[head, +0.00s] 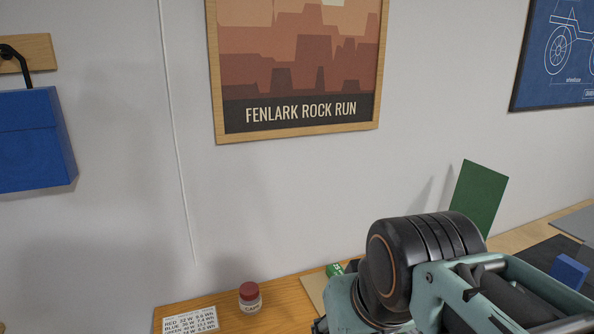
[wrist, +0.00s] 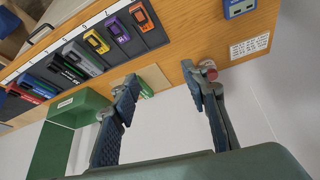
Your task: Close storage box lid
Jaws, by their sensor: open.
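The green storage box (wrist: 88,108) is at the left in the wrist view, with a small pale label on it. Its lid (wrist: 52,150) seems to be the green panel that stands open beside it. In the head view the green lid panel (head: 480,198) stands raised and tilted against the white wall, with its lower part hidden behind my arm. My gripper (wrist: 160,80) is open and empty, its two fingers wide apart. The head view does not show the fingers.
A red-capped jar (head: 250,297) stands on the wooden bench near a printed card (head: 190,321). In the wrist view the jar (wrist: 208,70) is beside the right fingertip. Several coloured packs (wrist: 97,40) lie on a dark mat. A blue box (head: 36,140) hangs on the wall.

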